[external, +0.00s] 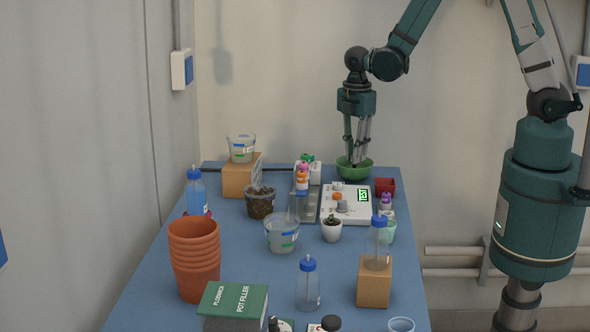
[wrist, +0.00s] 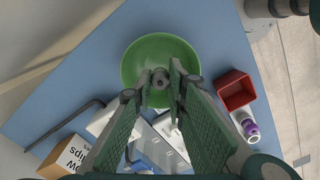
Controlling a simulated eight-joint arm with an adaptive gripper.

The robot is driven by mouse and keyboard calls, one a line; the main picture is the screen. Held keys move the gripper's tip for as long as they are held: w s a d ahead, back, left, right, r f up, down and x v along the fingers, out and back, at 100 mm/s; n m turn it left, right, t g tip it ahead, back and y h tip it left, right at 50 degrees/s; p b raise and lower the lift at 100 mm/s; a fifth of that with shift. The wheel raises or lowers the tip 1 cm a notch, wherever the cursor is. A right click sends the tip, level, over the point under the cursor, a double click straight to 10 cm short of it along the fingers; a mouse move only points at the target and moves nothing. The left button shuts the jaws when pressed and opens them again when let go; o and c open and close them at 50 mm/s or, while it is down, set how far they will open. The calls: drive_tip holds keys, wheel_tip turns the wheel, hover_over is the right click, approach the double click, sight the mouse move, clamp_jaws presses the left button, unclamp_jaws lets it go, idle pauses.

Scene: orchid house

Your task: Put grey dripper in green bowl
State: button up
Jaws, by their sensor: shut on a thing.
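The green bowl (external: 362,172) stands at the far end of the blue table, near its back edge. In the wrist view the bowl (wrist: 135,62) lies below my fingertips. My gripper (external: 354,158) points down over the bowl, its fingertips at about rim height. In the wrist view my gripper (wrist: 157,82) is shut on the small grey dripper (wrist: 160,77), which shows between the fingertips above the bowl's inside. In the external view the dripper is hidden by the fingers and bowl. I cannot tell whether it touches the bowl.
A red box (external: 385,187) stands right of the bowl, and a white device with a green display (external: 346,205) stands in front. Bottles (external: 302,177) and a cardboard box (external: 241,177) stand to the left. Terracotta pots (external: 194,260) and more bottles crowd the near table.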

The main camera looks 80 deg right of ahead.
drive_tip(key=o, duration=0.7)
drive_tip(key=shift+o, duration=0.2)
drive_tip(key=shift+r+p, duration=1.65)
drive_tip(key=shift+r, duration=1.85)
